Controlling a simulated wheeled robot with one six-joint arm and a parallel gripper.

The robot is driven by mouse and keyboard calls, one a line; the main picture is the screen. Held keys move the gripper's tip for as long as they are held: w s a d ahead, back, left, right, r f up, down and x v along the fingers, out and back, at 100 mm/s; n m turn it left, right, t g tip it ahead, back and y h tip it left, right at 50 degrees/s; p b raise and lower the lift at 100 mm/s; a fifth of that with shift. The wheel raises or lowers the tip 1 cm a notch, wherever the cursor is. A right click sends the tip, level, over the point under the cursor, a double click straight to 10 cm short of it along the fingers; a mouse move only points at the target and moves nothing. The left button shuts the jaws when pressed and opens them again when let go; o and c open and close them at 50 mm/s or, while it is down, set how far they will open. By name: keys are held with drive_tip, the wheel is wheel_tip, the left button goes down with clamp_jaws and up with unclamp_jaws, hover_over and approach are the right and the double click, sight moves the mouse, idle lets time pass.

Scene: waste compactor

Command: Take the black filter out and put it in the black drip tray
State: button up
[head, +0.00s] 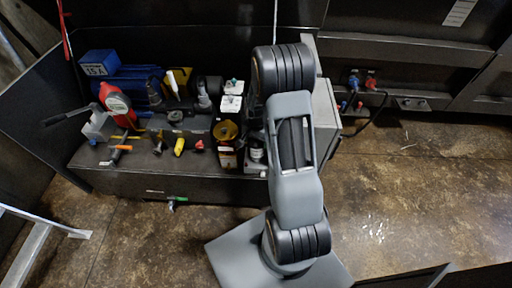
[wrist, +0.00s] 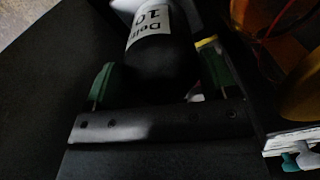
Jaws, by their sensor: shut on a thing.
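The black filter (wrist: 160,58) is a dark cylinder with a white label, partly read as "10", in the wrist view. My gripper (wrist: 158,82) has its green-edged fingers on either side of the filter and is shut on it. In the head view my arm covers the gripper, and I cannot make out the filter clearly there. I cannot pick out the black drip tray with certainty in either view.
Amber parts (wrist: 290,40) and a white block (wrist: 292,143) are close on the right in the wrist view. The brown floor (head: 420,180) is mostly clear at right.

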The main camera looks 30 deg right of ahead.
drive_tip(key=shift+s+f, duration=0.1)
drive_tip(key=shift+s, duration=0.15)
drive_tip(key=shift+c, duration=1.4)
drive_tip(key=shift+n, duration=0.4)
drive_tip(key=shift+c, duration=0.8)
drive_tip(key=n, duration=0.4)
drive_tip(key=shift+s+d, duration=0.15)
drive_tip(key=shift+c, duration=0.3)
drive_tip(key=shift+n, duration=0.3)
drive_tip(key=n, duration=0.5)
drive_tip(key=shift+d, duration=0.15)
